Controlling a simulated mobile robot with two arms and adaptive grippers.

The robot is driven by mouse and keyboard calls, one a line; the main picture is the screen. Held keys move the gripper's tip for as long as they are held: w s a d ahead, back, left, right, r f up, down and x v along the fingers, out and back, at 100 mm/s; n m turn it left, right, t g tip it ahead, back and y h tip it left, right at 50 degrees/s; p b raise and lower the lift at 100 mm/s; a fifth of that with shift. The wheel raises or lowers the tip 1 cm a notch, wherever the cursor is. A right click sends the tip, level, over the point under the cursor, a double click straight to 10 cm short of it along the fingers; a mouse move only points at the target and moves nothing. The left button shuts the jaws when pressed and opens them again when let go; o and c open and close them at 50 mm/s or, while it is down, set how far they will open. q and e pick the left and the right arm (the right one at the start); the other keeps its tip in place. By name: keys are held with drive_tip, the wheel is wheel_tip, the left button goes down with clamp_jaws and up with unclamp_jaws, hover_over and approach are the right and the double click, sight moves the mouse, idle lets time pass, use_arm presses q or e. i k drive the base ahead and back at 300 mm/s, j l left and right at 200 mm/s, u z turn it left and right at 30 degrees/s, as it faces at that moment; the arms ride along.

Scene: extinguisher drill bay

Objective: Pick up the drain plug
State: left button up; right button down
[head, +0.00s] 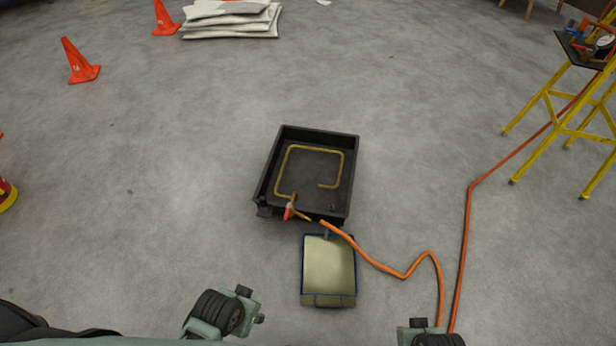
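A black rectangular pan (351,180) lies on the floor in the middle of the head view, with a bent brass-coloured pipe (318,149) inside. A small black fitting (263,208) sits at its front left corner, and a tiny dark round spot (333,207) shows inside near the front wall. I cannot tell for sure which of these is the drain plug. Neither of my grippers can be made out. Only green and black parts of my own body show along the bottom edge, well short of the pan.
A red-handled valve (288,212) and an orange hose (375,263) are at the pan's front. A yellow stand (548,100) is at right, cones (78,63) and stacked sacks (232,20) far left. Floor beside the pan is clear.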

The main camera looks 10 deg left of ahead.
sight(262, 200)
drive_tip(key=i+j+z, duration=0.2)
drive_tip(key=j, duration=0.25)
drive_tip(key=i+j+z, duration=0.1)
drive_tip(key=j+z, duration=0.15)
drive_tip(key=j, duration=0.25)
drive_tip(key=j+z, duration=0.2)
drive_tip(key=j, duration=0.25)
drive_tip(key=i, duration=0.05)
